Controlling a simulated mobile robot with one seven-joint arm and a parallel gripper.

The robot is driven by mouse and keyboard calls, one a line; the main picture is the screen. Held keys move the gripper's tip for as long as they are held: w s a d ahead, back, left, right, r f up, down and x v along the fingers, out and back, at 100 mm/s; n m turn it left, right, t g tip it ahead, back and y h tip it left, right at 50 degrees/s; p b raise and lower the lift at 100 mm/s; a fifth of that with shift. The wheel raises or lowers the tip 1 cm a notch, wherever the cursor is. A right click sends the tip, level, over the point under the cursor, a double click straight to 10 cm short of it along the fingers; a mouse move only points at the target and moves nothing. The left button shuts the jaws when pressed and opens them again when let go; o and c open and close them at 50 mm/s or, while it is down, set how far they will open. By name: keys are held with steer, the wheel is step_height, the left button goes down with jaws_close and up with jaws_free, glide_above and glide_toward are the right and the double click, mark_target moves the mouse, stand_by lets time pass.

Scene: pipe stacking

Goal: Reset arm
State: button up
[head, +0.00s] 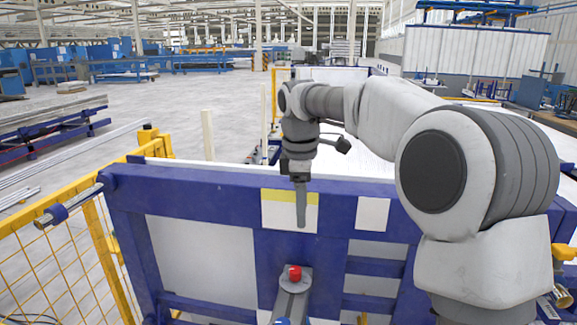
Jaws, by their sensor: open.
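My arm reaches from the right over a blue frame, with its end bent down.
A yellow mesh fence (75,245) with a metal bar (70,208) stands at the left. Long pipes (60,160) lie on the floor beyond it. A white surface (225,150) lies behind the frame. Open floor (190,95) extends at the back left.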

steer(key=s+d+r+m+t, duration=0.25)
steer(key=s+d+m, duration=0.2)
steer(key=s, duration=0.45)
steer(key=s+d+f+m+t+b, duration=0.1)
steer(key=s+d+f+m, duration=0.2)
steer(key=s+m, duration=0.3)
steer(key=s+d+f+m+t+b, duration=0.1)
steer(key=s+d+f+m, duration=0.2)
steer(key=s, duration=1)
steer(key=f+m, duration=0.1)
steer(key=m, duration=0.2)
steer(key=shift+s+f, duration=0.2)
steer(key=shift+f, duration=0.1)
steer(key=shift+d, duration=0.1)
